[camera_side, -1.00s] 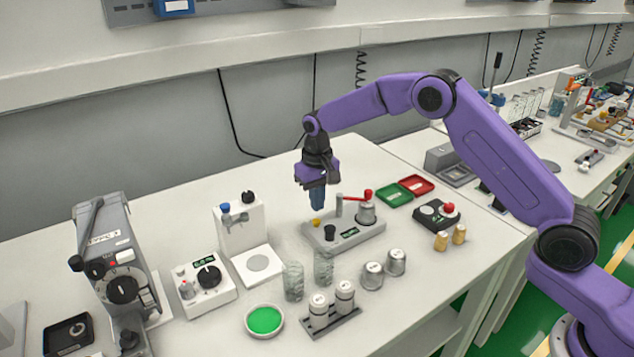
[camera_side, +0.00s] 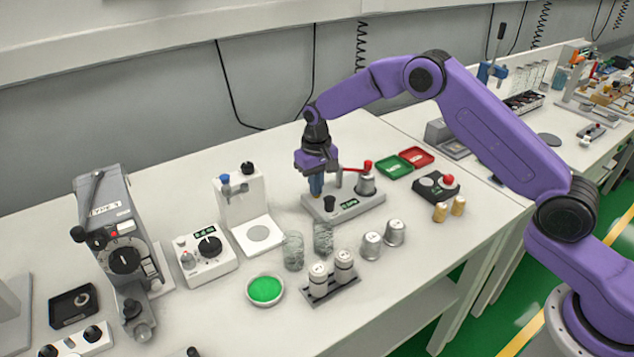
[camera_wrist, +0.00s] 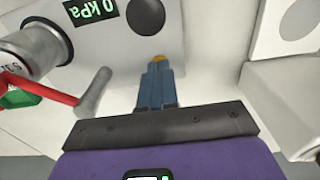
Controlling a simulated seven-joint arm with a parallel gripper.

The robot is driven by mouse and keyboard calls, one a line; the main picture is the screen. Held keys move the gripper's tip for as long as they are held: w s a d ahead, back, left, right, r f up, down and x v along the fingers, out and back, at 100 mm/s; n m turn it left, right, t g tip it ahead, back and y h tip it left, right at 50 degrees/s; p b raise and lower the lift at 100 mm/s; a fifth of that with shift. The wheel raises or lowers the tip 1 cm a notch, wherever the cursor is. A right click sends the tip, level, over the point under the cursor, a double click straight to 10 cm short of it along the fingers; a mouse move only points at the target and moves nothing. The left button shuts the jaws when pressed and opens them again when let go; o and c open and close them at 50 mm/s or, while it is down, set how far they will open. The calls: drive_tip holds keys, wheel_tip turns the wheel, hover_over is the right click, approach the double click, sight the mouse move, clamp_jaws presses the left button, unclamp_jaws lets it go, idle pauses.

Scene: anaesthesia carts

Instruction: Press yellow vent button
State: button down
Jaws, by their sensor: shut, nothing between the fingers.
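The yellow vent button (camera_wrist: 159,58) shows in the wrist view just past my fingertips, partly covered by them. In the side view my gripper hides it. It sits on a grey base plate (camera_side: 368,204) that also carries a black knob (camera_side: 330,204), a small green-lit display (camera_side: 349,204) and a metal canister (camera_side: 366,185) with a red-ended lever (camera_side: 368,165). My gripper (camera_side: 316,194) points straight down over the plate's back left part, its blue fingers shut and empty. In the wrist view my gripper (camera_wrist: 158,66) has its tips at the button; I cannot tell whether they touch it.
The canister and lever stand close on the right of my gripper. A white stand (camera_side: 241,205) is to the left. Two glass jars (camera_side: 293,252), metal cups (camera_side: 372,246) and a vial rack (camera_side: 334,286) are in front. Green (camera_side: 393,168) and red (camera_side: 418,157) trays lie behind right.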

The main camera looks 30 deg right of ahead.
drive_tip(key=shift+s+f, duration=0.25)
drive_tip(key=shift+f, duration=0.35)
wheel_tip(320, 180, up, 15)
drive_tip(key=shift+w, duration=0.25)
idle(0.5)
drive_tip(key=s+a+r+n, duration=0.1)
drive_tip(key=s+r+n, duration=0.15)
drive_tip(key=s, duration=0.85)
drive_tip(key=s+a+r+n, duration=0.2)
drive_tip(key=s+n, duration=0.2)
drive_tip(key=s, duration=0.7)
drive_tip(key=s+d+f+n, duration=0.1)
drive_tip(key=s+d+n, duration=0.2)
drive_tip(key=s, duration=0.8)
drive_tip(key=s+d+f+n, duration=0.2)
drive_tip(key=s+d+n, duration=0.1)
drive_tip(key=s+d, duration=0.5)
drive_tip(key=s, duration=0.3)
